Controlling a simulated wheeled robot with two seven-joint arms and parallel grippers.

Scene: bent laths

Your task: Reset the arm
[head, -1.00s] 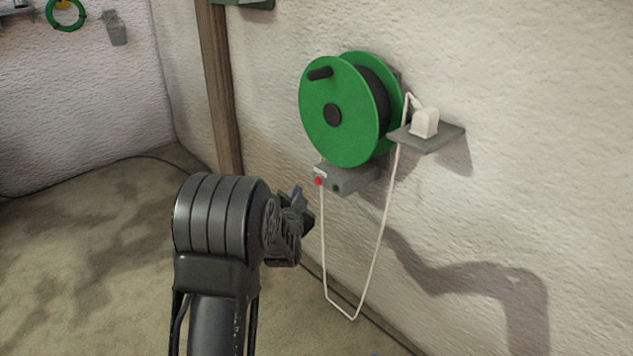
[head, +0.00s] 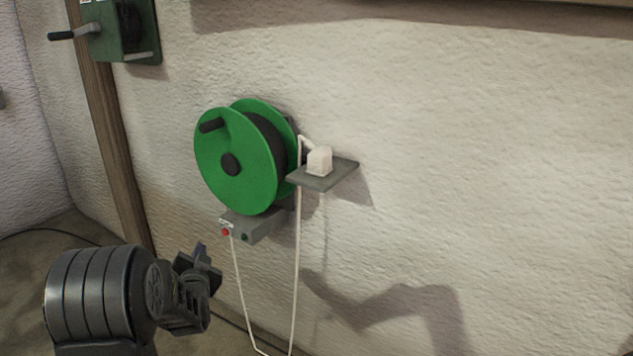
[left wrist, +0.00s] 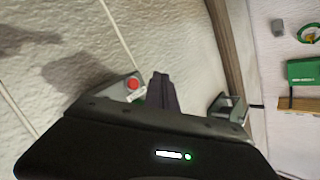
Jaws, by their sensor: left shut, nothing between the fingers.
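My left gripper (head: 208,268) is shut and empty, low at the left in the head view. It is in front of the wall, below and left of the grey box (head: 262,226) under the green reel (head: 240,160). In the left wrist view my left gripper's dark fingers (left wrist: 162,92) are together with nothing between them. The box's red button (left wrist: 134,85) shows just left of them in that picture. My right gripper is in neither view.
A white cord (head: 297,260) hangs in a loop from the box to a white plug block (head: 320,160) on a small grey shelf (head: 340,174). A green crank winch (head: 125,30) hangs at upper left by a wooden post (head: 112,150). The wall at right is bare.

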